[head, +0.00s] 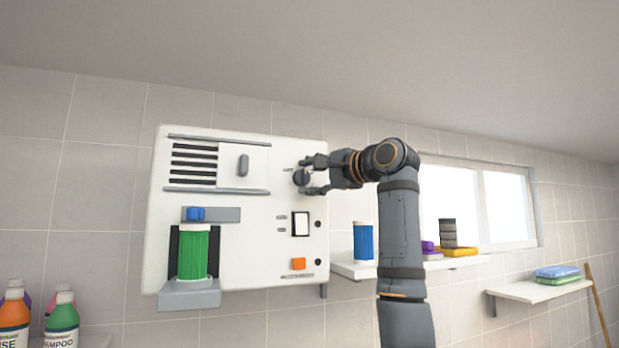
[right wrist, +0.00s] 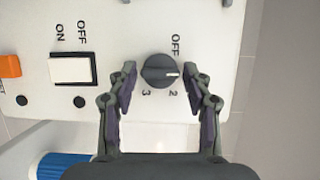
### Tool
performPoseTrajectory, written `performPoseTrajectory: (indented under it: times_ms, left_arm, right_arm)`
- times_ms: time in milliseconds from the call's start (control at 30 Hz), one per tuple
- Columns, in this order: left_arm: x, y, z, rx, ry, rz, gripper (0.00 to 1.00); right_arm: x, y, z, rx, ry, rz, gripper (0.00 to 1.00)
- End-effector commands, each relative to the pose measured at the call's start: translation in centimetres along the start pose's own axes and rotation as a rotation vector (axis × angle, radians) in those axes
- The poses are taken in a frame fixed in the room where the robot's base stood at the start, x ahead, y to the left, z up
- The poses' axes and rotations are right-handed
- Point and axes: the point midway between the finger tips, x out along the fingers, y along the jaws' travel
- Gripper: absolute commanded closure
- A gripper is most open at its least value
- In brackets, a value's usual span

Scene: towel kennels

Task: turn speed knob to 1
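The speed knob (right wrist: 159,71) is a round dark dial on the white machine panel (head: 262,240). It also shows in the head view (head: 301,177). Its white mark points right in the right wrist view, between the printed OFF and 2; a 3 is printed lower left. No 1 is visible; the right finger covers part of that side. My right gripper (right wrist: 159,76) is open, with one finger on each side of the knob and narrow gaps seeming to remain. It also shows in the head view (head: 310,175). My left gripper is not in view.
The panel also has a white ON/OFF rocker switch (right wrist: 73,70), an orange button (head: 298,263) and a green roll (head: 193,252). A shelf (head: 350,269) at right holds a blue roll (head: 363,241). Bottles (head: 62,322) stand at lower left.

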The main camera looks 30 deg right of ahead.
Motion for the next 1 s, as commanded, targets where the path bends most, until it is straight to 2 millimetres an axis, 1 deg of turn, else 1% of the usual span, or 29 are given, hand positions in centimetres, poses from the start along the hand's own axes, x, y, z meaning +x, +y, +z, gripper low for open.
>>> performPoseTrajectory:
  times_ms: [333,433,467,567,700,800,900,1000]
  left_arm:
    - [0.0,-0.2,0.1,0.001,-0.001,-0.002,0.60]
    - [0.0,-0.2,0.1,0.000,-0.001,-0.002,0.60]
    - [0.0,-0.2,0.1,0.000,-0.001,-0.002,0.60]
    - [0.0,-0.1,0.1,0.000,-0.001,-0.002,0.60]
    - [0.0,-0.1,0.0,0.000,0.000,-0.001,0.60]
    - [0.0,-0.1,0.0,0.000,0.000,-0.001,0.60]
    - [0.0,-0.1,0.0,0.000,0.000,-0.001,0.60]
    - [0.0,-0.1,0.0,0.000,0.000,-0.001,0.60]
  right_arm:
    - [-0.1,0.0,0.0,-0.001,0.000,0.000,0.39]
    - [-1.0,-0.1,-0.1,-0.002,0.002,-0.003,0.39]
    - [-1.4,-0.1,-0.1,-0.001,0.002,-0.002,0.39]
    - [-3.7,0.0,-0.2,-0.003,0.004,-0.003,0.39]
    - [-7.2,0.0,-0.2,-0.002,0.004,-0.003,0.39]
    - [-9.3,0.0,-0.1,-0.002,0.004,-0.001,0.39]
    - [-10.9,0.0,-0.1,-0.001,0.002,-0.001,0.39]
    - [-11.7,0.0,0.0,0.000,0.000,0.000,0.39]
